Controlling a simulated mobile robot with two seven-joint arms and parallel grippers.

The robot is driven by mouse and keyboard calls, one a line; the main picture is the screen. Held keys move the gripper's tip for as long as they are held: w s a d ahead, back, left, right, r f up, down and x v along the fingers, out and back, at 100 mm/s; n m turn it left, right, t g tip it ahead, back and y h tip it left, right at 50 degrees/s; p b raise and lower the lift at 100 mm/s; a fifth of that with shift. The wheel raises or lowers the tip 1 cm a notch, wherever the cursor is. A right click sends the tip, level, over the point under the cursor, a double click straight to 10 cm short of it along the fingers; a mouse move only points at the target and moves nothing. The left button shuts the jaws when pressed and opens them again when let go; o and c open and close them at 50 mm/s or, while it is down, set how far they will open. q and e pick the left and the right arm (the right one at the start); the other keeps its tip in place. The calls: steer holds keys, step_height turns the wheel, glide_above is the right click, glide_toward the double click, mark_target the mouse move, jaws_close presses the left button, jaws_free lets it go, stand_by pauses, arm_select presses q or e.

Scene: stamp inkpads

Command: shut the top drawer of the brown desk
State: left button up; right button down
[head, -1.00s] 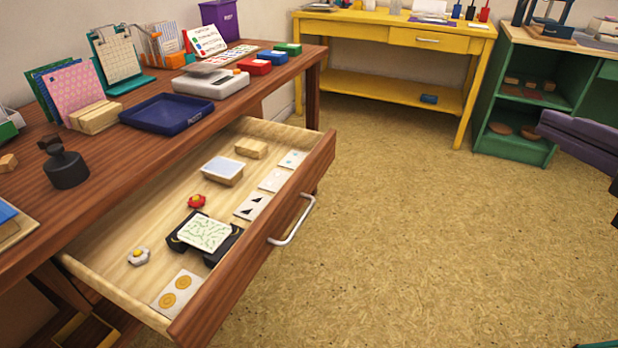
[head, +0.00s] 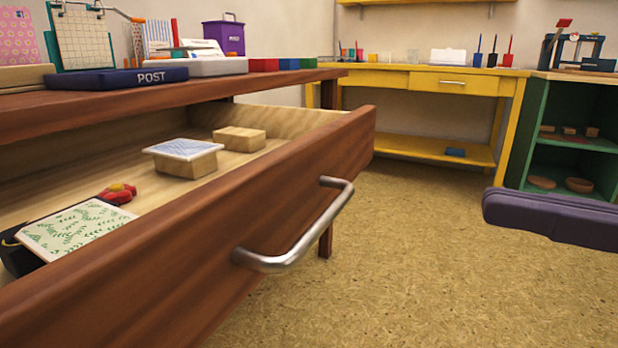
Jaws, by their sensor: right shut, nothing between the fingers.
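The brown desk (head: 120,102) stands at the left. Its top drawer (head: 180,245) is pulled well out, with its inside showing. The silver bar handle (head: 300,240) on the drawer front is close to me and nothing touches it. My right gripper (head: 500,211), purple, comes in from the right edge, shut and empty. It is well to the right of the drawer handle, apart from it. My left gripper is not in view.
The drawer holds a patterned card (head: 75,228), a red flower piece (head: 117,193), a block with a blue-striped top (head: 183,153) and a wooden block (head: 239,139). A yellow table (head: 425,150) and green shelf (head: 565,168) stand behind. The floor (head: 420,290) right of the drawer is clear.

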mark_target(294, 177)
steer(key=x, duration=0.8)
steer(key=s+x, duration=0.1)
steer(key=x, duration=0.3)
steer(key=shift+w+a, duration=0.1)
steer(key=shift+a, duration=0.4)
arm_select(q)
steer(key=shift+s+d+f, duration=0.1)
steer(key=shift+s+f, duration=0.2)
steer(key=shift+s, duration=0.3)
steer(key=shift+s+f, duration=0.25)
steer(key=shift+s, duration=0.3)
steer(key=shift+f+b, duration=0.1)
steer(key=shift+b, duration=0.2)
arm_select(e)
steer(key=shift+w+f, duration=0.1)
